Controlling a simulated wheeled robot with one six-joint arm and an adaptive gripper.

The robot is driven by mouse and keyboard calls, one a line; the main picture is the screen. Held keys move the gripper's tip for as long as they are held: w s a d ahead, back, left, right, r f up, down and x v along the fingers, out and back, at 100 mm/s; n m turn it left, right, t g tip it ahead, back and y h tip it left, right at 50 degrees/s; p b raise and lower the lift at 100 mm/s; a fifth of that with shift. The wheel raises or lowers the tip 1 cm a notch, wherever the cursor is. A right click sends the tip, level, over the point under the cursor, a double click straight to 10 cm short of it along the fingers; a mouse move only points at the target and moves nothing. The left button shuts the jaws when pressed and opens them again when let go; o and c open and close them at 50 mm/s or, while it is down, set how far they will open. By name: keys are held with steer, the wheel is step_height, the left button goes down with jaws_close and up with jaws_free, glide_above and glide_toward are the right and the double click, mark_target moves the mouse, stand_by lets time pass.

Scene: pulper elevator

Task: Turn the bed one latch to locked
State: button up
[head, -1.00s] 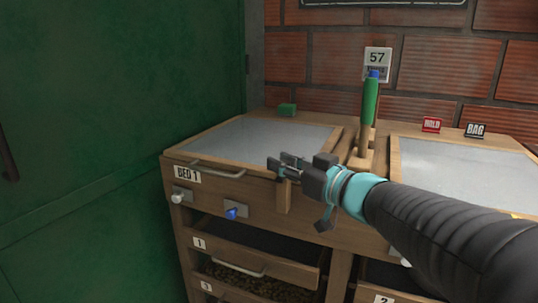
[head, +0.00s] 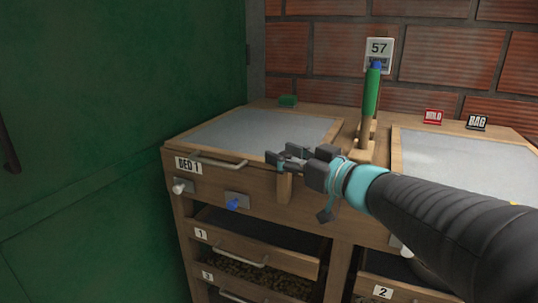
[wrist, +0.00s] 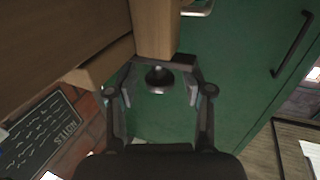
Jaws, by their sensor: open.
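The bed labelled BED 1 (head: 188,164) is a wooden-framed tray with a grey top and a metal handle (head: 222,161). On its front, below the label, are a white knob (head: 180,187) and a blue knob (head: 236,202), each on a small metal plate. I cannot tell which is the latch or read its setting. My gripper (head: 284,159) is open at the bed's front right edge, above and right of the blue knob, apart from both knobs. In the wrist view, the open fingers (wrist: 158,92) frame a dark round thing I cannot identify, against green.
A green wall or door (head: 90,110) stands close on the left. Drawers (head: 245,258) with handles lie below the bed. A green-handled lever (head: 371,92) stands upright behind my gripper. A second grey-topped bed (head: 470,165) lies right, partly behind my arm.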

steer(key=v, duration=0.7)
steer(key=shift+s, duration=0.2)
